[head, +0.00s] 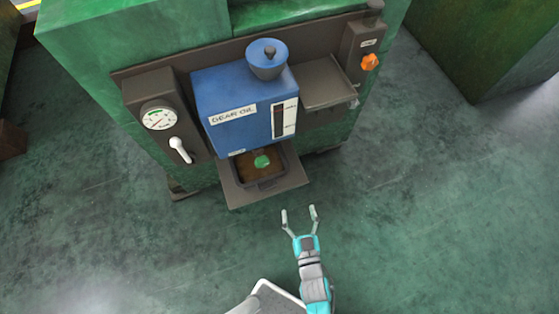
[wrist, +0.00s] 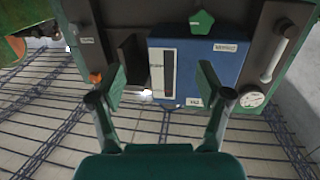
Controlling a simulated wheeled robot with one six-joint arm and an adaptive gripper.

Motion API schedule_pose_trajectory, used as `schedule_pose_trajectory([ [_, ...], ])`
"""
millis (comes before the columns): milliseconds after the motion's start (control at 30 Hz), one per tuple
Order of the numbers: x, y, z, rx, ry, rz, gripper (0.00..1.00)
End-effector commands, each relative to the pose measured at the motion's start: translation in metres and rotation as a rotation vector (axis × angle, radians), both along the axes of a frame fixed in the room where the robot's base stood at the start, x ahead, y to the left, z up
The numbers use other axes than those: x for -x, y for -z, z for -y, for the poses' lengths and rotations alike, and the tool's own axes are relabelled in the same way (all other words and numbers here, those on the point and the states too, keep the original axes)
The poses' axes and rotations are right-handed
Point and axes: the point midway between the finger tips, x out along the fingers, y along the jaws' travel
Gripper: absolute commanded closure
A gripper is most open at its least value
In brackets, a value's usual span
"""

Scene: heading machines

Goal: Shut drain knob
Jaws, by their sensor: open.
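The green drain knob (head: 262,161) sits low on the front of the blue gear oil tank (head: 238,112), above a dark drip pan. In the wrist view, which is turned upside down, the green knob (wrist: 202,22) shows as a five-sided shape near the top edge. My gripper (head: 299,212) is open and empty. It is in front of the machine, to the lower right of the knob and apart from it. In the wrist view its two fingers (wrist: 161,85) stand wide apart with the blue tank between and beyond them.
A drip pan (head: 285,178) with brown liquid sits on a grey shelf (head: 238,196) that juts out. A gauge (head: 159,119) and white lever (head: 180,150) are at left. An orange knob (head: 370,62) and a grey ledge (head: 328,92) are at right. The floor in front is clear.

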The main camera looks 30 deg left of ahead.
Motion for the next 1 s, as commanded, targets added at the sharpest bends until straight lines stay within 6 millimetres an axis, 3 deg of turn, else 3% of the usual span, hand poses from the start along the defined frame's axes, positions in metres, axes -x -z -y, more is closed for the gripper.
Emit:
schedule_pose_trajectory([
  [33,-0.008,0.002,-0.024,-0.007,-0.036,0.011,0.23],
  [100,-0.015,0.005,-0.049,-0.014,-0.076,0.017,0.23],
  [300,-0.025,0.008,-0.098,-0.027,-0.150,0.030,0.23],
  [567,-0.033,0.009,-0.117,-0.030,-0.167,0.032,0.23],
  [1000,-0.080,0.008,-0.171,-0.030,-0.166,0.032,0.23],
])
